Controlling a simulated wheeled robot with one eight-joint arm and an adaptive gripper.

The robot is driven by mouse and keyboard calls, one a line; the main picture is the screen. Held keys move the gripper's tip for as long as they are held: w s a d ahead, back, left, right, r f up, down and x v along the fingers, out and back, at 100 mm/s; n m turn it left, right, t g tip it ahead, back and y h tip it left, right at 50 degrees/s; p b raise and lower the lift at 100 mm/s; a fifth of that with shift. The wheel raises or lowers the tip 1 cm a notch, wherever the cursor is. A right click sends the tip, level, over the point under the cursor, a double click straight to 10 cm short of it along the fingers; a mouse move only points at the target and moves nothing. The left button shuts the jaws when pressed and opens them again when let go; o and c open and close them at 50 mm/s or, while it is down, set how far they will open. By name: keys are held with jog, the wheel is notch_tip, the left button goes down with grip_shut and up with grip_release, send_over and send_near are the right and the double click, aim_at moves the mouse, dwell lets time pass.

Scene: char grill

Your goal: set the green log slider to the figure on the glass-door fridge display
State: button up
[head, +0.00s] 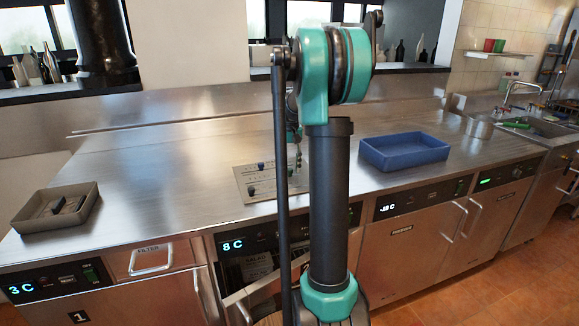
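The glass-door fridge (258,268) is under the counter in the middle, partly behind my arm. Its display (232,245) reads 8 C in pale digits. A metal slider panel (243,178) lies flat on the counter above it, with scale lines and small dark knobs (252,190). My arm covers the panel's right part, and I cannot make out a green slider. My gripper (298,163) is small and mostly hidden behind my arm, over or near the panel's right side; its fingers cannot be read.
A grey-brown tray (30,222) with dark pieces sits at the counter's left. A blue tray (405,162) stands right of my arm. Other displays read 3 C (21,289) and apparently -19 C (388,209). A sink (545,133) is far right. The counter left of the panel is clear.

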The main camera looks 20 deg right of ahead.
aim_at(290, 169)
notch_tip(290, 169, up, 12)
dwell(0.8)
dwell(0.3)
